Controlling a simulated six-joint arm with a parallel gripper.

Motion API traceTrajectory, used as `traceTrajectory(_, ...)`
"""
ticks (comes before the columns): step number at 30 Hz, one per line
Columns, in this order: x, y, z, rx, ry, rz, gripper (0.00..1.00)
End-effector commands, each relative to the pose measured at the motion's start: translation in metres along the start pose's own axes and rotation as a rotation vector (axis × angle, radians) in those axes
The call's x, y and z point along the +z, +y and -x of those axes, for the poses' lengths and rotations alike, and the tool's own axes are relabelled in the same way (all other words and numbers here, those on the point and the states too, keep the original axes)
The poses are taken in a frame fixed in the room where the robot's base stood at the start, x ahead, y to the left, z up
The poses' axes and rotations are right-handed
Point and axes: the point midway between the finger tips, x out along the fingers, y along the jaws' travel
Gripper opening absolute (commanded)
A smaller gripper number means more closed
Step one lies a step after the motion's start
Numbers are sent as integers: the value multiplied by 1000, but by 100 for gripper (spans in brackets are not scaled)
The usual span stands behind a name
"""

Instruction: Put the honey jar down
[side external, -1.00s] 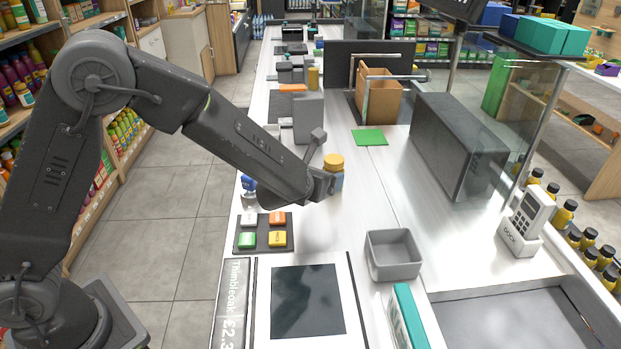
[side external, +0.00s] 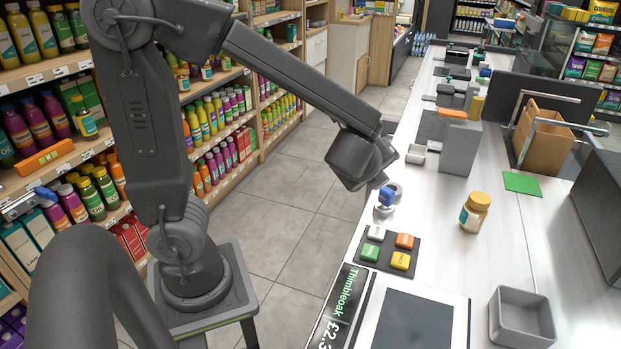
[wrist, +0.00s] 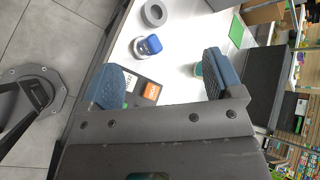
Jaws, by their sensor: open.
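The honey jar (side external: 475,212), amber with a yellow lid and a teal label, stands upright and free on the white counter (side external: 450,262). In the side view the dark end of my arm is left of the jar, over the counter's left edge, clearly apart from it; its fingers are hard to make out there. In the wrist view my gripper (wrist: 162,78) has its two blue-grey fingers wide apart with nothing held between them. A sliver of the jar (wrist: 198,70) shows beside the right finger, which hides most of it.
A keypad with coloured keys (side external: 390,250) and a small blue-topped item (side external: 386,197) are left of the jar. A grey open bin (side external: 522,316) is front right, a green mat (side external: 523,183) behind right. Grey block (side external: 459,148) stands behind. Counter around the jar is clear.

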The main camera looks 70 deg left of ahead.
Motion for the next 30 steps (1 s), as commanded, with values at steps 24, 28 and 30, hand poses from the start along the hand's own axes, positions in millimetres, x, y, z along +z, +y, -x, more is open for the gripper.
traceTrajectory(24, 17, 77, 151, 662, 245, 1595, 90)
traceTrajectory(28, 18, 77, 151, 661, 245, 1593, 90)
traceTrajectory(30, 18, 77, 151, 661, 245, 1592, 90)
